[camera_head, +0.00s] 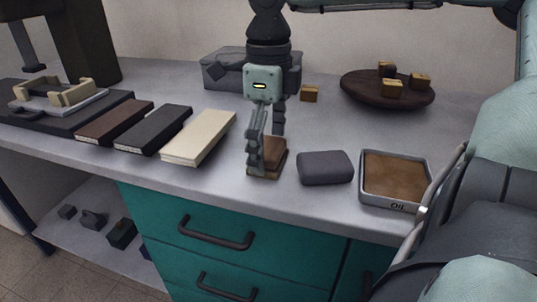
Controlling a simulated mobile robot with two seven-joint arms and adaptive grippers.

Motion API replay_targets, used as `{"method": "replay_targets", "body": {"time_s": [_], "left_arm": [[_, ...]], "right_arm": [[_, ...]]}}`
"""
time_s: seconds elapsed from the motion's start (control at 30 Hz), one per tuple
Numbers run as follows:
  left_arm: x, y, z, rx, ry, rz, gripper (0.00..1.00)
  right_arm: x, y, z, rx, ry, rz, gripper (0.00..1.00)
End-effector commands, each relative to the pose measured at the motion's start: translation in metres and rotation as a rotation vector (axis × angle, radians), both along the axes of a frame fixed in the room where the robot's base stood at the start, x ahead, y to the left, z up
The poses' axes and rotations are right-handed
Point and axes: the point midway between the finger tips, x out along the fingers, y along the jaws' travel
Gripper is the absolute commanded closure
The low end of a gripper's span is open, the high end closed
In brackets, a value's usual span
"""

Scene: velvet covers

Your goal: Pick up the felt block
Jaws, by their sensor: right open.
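My right gripper (267,150) points down over the worktop, its jaws open. Its fingers stand over and beside a small brown two-tone block (271,162), which they partly hide; I cannot tell whether they touch it. Just right of it lies a dark grey block (325,168) with rounded edges and a soft, matt look, apart from the gripper. I cannot tell for sure which of these two is the felt block. My left gripper is not in view.
An oil tray (395,202) stands right of the grey block. Cream (199,138), black (153,129) and brown (115,122) books lie left. A grey case (222,70) and a round dark board (360,97) with small blocks stand behind. The worktop's front edge is close.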

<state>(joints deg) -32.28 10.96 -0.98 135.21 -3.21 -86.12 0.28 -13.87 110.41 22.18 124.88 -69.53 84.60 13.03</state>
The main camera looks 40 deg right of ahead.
Motion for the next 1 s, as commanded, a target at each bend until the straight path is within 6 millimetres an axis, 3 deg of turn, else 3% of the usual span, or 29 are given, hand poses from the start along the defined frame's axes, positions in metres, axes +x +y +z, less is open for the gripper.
{"method": "replay_targets", "body": {"time_s": [0.27,0.77,1.0], "left_arm": [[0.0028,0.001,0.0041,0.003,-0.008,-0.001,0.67],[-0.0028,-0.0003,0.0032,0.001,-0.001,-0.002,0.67],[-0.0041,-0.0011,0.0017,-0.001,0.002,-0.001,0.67]], "right_arm": [[0.0001,0.0,-0.0032,-0.001,-0.002,0.0,0.03],[-0.0004,-0.0002,-0.0043,-0.001,0.002,0.0,0.65],[-0.0015,-0.0001,-0.0061,-0.001,0.005,0.001,0.65]]}}
